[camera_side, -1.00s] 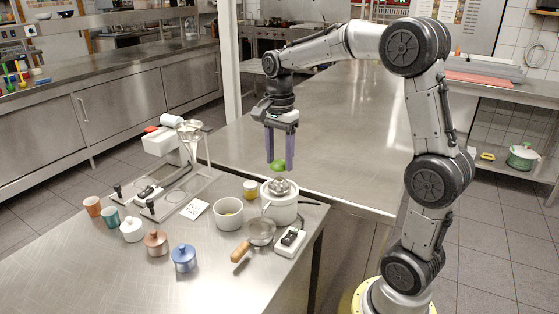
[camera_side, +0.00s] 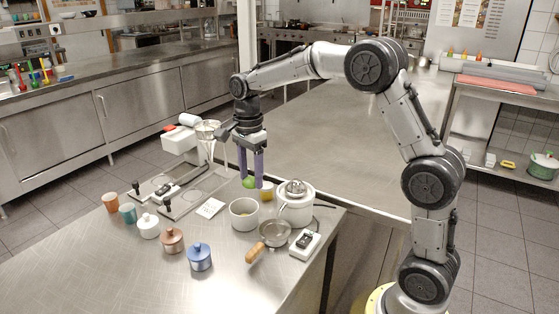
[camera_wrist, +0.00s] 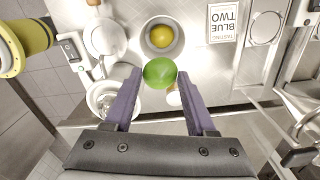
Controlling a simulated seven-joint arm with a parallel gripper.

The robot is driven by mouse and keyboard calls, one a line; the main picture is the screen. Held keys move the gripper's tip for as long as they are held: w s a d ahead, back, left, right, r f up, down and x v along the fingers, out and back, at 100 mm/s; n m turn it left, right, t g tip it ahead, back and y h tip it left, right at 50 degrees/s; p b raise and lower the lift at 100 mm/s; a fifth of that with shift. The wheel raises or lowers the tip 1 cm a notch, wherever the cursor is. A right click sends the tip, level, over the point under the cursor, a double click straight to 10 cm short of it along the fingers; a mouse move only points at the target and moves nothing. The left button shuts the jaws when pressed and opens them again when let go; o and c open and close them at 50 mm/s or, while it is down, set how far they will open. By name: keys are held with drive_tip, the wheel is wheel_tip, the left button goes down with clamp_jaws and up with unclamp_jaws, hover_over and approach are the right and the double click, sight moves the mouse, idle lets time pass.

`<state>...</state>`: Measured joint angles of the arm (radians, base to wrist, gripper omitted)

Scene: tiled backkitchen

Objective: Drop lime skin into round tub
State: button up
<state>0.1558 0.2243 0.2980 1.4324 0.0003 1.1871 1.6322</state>
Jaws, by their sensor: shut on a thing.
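The green lime skin (camera_side: 249,182) is held between the two purple fingers of my gripper (camera_side: 251,180). The wrist view shows the lime skin (camera_wrist: 160,73) pinched between the fingertips (camera_wrist: 160,86). The round tub (camera_side: 244,222) is a white bowl on the steel counter. The lime skin is in the air above and slightly behind the tub's far rim. In the wrist view the tub (camera_wrist: 146,47) lies just past the lime skin, with a yellow-orange piece (camera_wrist: 161,36) inside it.
A wooden-handled strainer (camera_side: 274,233) and a switch box (camera_side: 305,244) are in front. Several lidded pots, including a blue one (camera_side: 200,258), stand left.

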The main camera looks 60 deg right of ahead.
drive_tip(key=a+f, duration=0.1)
drive_tip(key=a, duration=0.1)
drive_tip(key=shift+w+a+f+n, duration=0.3)
drive_tip(key=shift+w+a+f, duration=0.05)
drive_tip(key=shift+a+f, duration=0.05)
drive_tip(key=shift+f, duration=0.9)
drive_tip(key=o, duration=1.3)
drive_tip(key=shift+o, duration=0.2)
drive_tip(key=shift+r, duration=2.05)
drive_tip(key=shift+r, duration=0.1)
